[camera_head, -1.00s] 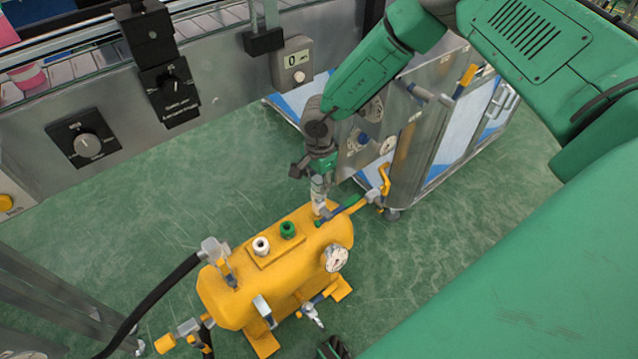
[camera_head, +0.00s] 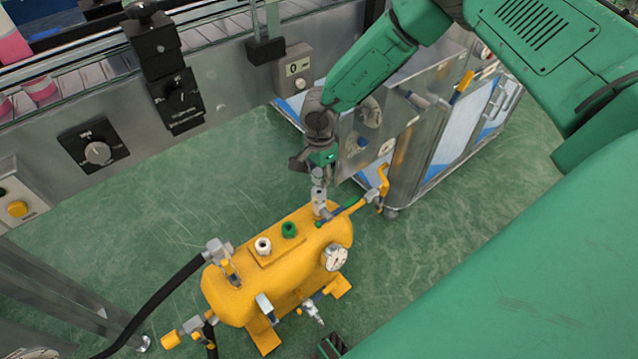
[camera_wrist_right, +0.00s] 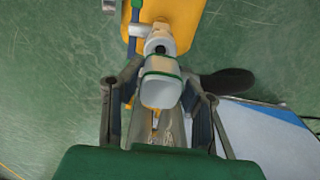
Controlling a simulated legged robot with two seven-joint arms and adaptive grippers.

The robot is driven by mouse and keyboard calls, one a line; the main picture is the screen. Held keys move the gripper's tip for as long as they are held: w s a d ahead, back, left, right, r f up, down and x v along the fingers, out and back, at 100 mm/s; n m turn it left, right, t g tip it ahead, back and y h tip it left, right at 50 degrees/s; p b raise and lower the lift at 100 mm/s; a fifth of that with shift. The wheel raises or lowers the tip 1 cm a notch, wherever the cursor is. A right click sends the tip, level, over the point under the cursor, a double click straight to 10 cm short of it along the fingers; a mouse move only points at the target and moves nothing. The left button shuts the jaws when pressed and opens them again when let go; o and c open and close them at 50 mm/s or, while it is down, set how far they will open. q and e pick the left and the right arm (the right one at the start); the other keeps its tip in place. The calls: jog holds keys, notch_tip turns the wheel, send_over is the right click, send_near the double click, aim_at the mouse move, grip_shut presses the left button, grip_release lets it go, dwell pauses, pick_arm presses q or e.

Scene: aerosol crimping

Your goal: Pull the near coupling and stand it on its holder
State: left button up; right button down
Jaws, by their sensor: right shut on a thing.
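A yellow tank (camera_head: 285,270) lies on the floor in the middle of the head view. My right gripper (camera_head: 319,164) is above its far right end, its fingers pointing down. In the right wrist view its two fingers (camera_wrist_right: 161,92) close from both sides on a pale coupling (camera_wrist_right: 160,88) with a green band. Just beyond it is a white fitting with a dark opening (camera_wrist_right: 160,48). I cannot tell whether the two still touch. A small dark part at the bottom edge of the head view may be my left gripper (camera_head: 332,346); its fingers cannot be made out.
White (camera_head: 263,246) and green (camera_head: 289,230) stubs stand on the tank's yellow top plate. A black hose (camera_head: 158,292) runs from its left end. A steel cabinet (camera_head: 425,150) stands behind right, and a conveyor (camera_head: 90,75) behind left.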

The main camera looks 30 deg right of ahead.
jog(key=shift+r+p, duration=0.85)
jog(key=shift+r, duration=0.3)
jog(key=shift+a+f, duration=0.3)
jog(key=a+f+b, duration=0.2)
jog(key=a, duration=0.1)
jog(key=a+f+b, duration=0.2)
jog(key=a+f, duration=0.1)
jog(key=a, duration=0.1)
jog(key=a+f+b, duration=0.2)
jog(key=a, duration=0.1)
jog(key=shift+s+a+f, duration=0.15)
jog(key=shift+s+a, duration=0.05)
jog(key=shift+s, duration=0.2)
jog(key=shift+d+f+b, duration=0.15)
jog(key=shift+f+b, duration=1)
jog(key=shift+b, duration=0.05)
notch_tip(320, 180, down, 2)
jog(key=shift+f+b, duration=0.15)
jog(key=shift+b, duration=0.8)
jog(key=shift+f, duration=0.4)
